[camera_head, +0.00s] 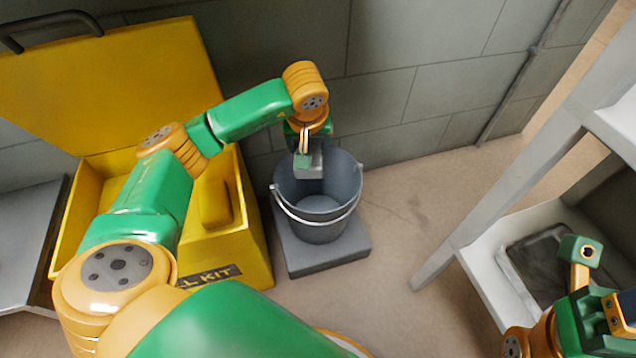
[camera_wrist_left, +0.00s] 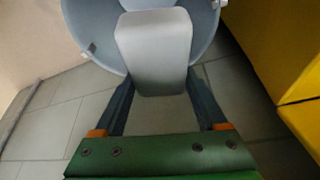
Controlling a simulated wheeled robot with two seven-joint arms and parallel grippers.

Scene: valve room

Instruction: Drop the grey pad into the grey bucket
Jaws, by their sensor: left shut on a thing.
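The grey pad (camera_head: 312,168) is a light grey block with rounded corners. My left gripper (camera_head: 305,157) is shut on it and holds it over the back part of the bucket's mouth. In the left wrist view the pad (camera_wrist_left: 155,48) sits between the two fingers, with the bucket (camera_wrist_left: 88,30) behind it. The grey bucket (camera_head: 318,225) stands upright with its wire handle lying against the front. Its visible floor looks empty; the pad hides part of the inside. My right gripper (camera_head: 592,275) is at the lower right, partly cut off, away from the bucket.
The bucket stands on a dark grey slab (camera_head: 325,258) near the wall. An open yellow spill kit box (camera_head: 250,245) is close on its left. A grey shelf rack (camera_head: 480,220) with a dark tray (camera_head: 540,262) stands right. Floor between bucket and rack is clear.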

